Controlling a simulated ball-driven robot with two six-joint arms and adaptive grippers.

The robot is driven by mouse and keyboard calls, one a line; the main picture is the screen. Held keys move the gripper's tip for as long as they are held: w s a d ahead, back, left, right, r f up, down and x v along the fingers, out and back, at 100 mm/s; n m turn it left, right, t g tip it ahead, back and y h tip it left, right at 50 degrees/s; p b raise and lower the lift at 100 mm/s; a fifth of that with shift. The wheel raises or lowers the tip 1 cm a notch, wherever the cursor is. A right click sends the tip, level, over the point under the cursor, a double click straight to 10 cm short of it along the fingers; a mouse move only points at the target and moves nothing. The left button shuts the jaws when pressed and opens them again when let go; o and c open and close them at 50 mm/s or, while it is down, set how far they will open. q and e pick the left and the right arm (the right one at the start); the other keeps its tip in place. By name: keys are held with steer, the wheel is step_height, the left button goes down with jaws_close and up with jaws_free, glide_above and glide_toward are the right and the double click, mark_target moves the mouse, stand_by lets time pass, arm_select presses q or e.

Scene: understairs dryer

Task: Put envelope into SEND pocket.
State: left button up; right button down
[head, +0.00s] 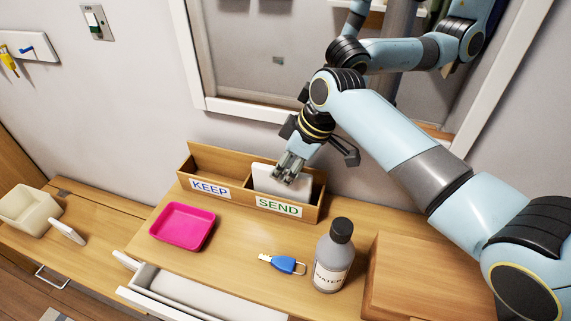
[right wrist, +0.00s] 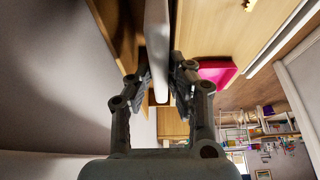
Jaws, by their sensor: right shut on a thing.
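The white envelope (head: 266,181) stands in the SEND pocket of the wooden two-part holder (head: 234,194). Its lower edge is hidden behind the pocket's front wall, so I cannot tell if it touches the bottom. My right gripper (head: 289,176) is shut on the envelope's upper part, from above. In the right wrist view the envelope (right wrist: 157,40) runs upright between the two fingers (right wrist: 160,88). The KEEP pocket, at left, looks empty. My left gripper is not in view.
A pink tray (head: 182,228), a blue-tagged key (head: 286,265) and a grey water bottle (head: 333,257) stand in front of the holder. A wooden box (head: 425,275) is at the right. A drawer (head: 190,290) is open below. A mirror hangs behind, with my arm reflected.

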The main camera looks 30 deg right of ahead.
steer(key=c, duration=1.1)
jaws_free()
steer(key=shift+c, duration=0.2)
steer(key=v, duration=1.1)
steer(key=shift+s+r, duration=0.15)
steer(key=shift+r, duration=0.2)
steer(key=shift+d, duration=0.1)
